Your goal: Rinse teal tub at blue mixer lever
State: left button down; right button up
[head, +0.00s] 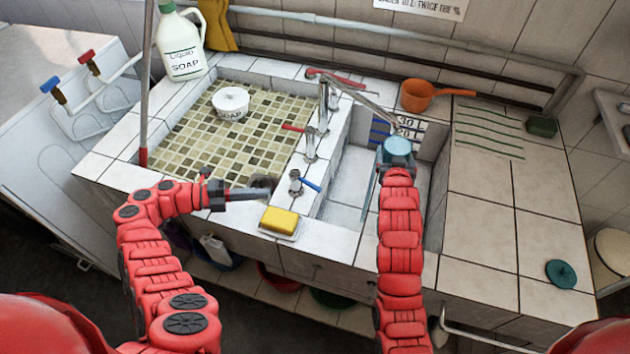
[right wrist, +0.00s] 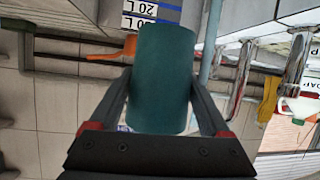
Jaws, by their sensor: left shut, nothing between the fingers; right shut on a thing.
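The teal tub (head: 398,147) is over the right basin, close below the end of the metal spout (head: 375,103). Its inside looks pale blue; I cannot tell whether water runs into it. My right gripper (head: 397,165) is shut on it; in the right wrist view the tub (right wrist: 166,80) sits between both fingers. The blue mixer lever (head: 309,184) sticks out to the right from its metal body on the sink ledge. My left gripper (head: 266,193) is shut and empty, left of that lever and apart from it.
A yellow sponge (head: 280,220) lies on a dish just before the blue lever. A red lever (head: 293,128) stands further back on the ledge. A white soap tub (head: 231,102) is in the tiled left basin.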

pick_arm(q)
jog(key=shift+s+a+r, duration=0.15)
jog(key=shift+s+a, duration=0.35)
jog(key=shift+s, duration=0.1)
jog(key=shift+s+a+r, duration=0.15)
jog(key=shift+s+a, duration=0.35)
jog(key=shift+s, duration=0.1)
pick_arm(e)
jog(key=shift+r, duration=0.1)
pick_arm(q)
send_near(314, 189)
jog(key=d, duration=0.1)
jog(key=s+d, duration=0.1)
jog(key=d, duration=0.1)
jog(key=shift+s+d, duration=0.4)
jog(key=shift+w+d+f, duration=0.15)
jog(key=shift+w+d, duration=0.35)
jog(key=shift+w, duration=0.4)
jog(key=shift+w+d+f, duration=0.25)
jog(key=shift+w+d, duration=0.15)
jog(key=shift+w, duration=0.25)
jog(key=shift+f, duration=0.1)
